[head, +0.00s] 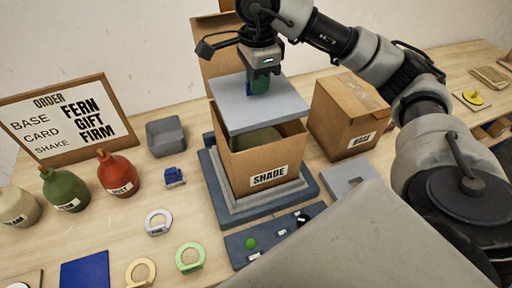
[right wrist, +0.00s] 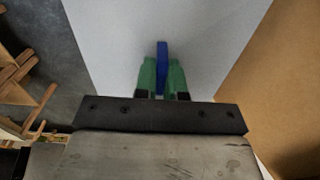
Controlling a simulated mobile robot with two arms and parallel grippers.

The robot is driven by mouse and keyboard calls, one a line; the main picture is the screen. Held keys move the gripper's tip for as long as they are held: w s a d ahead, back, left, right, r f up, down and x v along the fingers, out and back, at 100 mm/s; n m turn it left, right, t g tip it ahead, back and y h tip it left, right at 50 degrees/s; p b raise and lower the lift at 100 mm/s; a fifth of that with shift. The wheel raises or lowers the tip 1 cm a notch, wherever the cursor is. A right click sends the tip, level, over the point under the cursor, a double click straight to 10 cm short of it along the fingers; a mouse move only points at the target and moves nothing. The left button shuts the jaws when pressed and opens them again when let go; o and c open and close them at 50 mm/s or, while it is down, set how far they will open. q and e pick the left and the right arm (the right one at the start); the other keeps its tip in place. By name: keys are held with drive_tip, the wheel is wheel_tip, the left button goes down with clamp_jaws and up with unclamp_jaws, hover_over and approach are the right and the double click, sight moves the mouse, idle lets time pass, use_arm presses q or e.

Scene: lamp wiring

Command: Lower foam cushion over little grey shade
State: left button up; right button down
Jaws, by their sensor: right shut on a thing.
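The foam cushion (head: 235,110) is a flat, pale grey square slab with a blue grip tab (right wrist: 162,55) on top. My right gripper (head: 259,88) is shut on this tab, its green fingers on both sides of it in the right wrist view. The slab hangs about level over the open cardboard box (head: 240,165) labelled SHADE. It hides part of the opening. Inside the box a dull grey-green rounded top (head: 262,138) shows below the slab, apparently the little grey shade. Some gap is visible between slab and shade. My left gripper is not in view.
The SHADE box stands on a stepped grey-blue platform (head: 215,205), its back flap up behind the slab. A closed carton (head: 345,120) is close on the right. A grey block (head: 166,136), a small blue item (head: 175,176) and bottles (head: 118,174) stand left. A control panel (head: 265,240) is in front.

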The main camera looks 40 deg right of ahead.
sight(258, 99)
drive_tip(key=shift+b, duration=0.45)
idle(1.2)
drive_tip(key=shift+f, duration=0.15)
drive_tip(key=shift+f+b, duration=0.5)
drive_tip(key=shift+b, duration=0.1)
drive_tip(key=shift+f+b, duration=0.35)
drive_tip(key=shift+f+b, duration=0.35)
drive_tip(key=shift+f+b, duration=0.3)
drive_tip(key=shift+f, duration=0.05)
idle(0.5)
drive_tip(key=shift+f+b, duration=0.55)
drive_tip(key=shift+f, duration=0.15)
drive_tip(key=shift+f+b, duration=0.65)
drive_tip(key=shift+b, duration=0.1)
